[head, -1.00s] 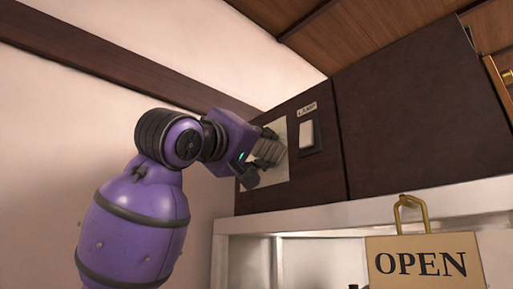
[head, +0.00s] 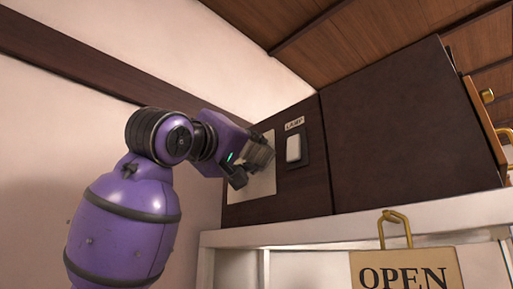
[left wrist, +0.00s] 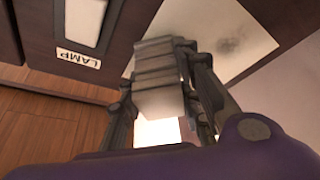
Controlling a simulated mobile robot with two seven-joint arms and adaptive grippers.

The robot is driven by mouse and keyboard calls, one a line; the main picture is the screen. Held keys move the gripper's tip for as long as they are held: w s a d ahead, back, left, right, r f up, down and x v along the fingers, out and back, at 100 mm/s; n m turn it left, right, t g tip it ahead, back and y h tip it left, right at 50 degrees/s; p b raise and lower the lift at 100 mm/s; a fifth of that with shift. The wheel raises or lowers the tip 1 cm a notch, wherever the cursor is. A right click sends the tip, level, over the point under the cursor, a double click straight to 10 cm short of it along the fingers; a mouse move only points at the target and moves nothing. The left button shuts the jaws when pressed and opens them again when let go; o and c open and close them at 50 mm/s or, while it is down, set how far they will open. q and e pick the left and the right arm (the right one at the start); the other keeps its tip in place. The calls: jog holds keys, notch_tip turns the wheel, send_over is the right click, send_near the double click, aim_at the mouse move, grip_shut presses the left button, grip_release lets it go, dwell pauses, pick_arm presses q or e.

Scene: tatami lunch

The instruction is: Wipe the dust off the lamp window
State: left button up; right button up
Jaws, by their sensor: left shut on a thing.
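The lamp window is a pale panel (head: 266,184) on the dark wall unit, left of the switch labelled LAMP. In the left wrist view the panel (left wrist: 200,22) has a dark smudge (left wrist: 232,45) on it. My left gripper (head: 250,165) is shut on a grey, layered folded cloth (head: 261,152), which also shows in the left wrist view (left wrist: 156,62). The cloth is at the panel and covers part of it; whether it touches, I cannot tell. My right gripper is not in view.
The white lamp switch (head: 294,148) sits close to the right of the panel. A white shelf frame (head: 300,232) and a hanging OPEN sign (head: 405,274) are below. A wooden ceiling (head: 340,35) is above.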

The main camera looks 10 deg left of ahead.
pick_arm(q)
jog(key=w+a, duration=0.5)
jog(key=a, duration=0.2)
jog(key=shift+w, duration=0.35)
dwell(0.5)
jog(key=shift+a, duration=0.1)
jog(key=s+a, duration=0.3)
jog(key=s, duration=0.1)
jog(key=shift+s+a, duration=0.35)
jog(key=shift+s, duration=0.05)
dwell(0.3)
jog(key=shift+s+a, duration=0.9)
jog(key=shift+s, duration=0.3)
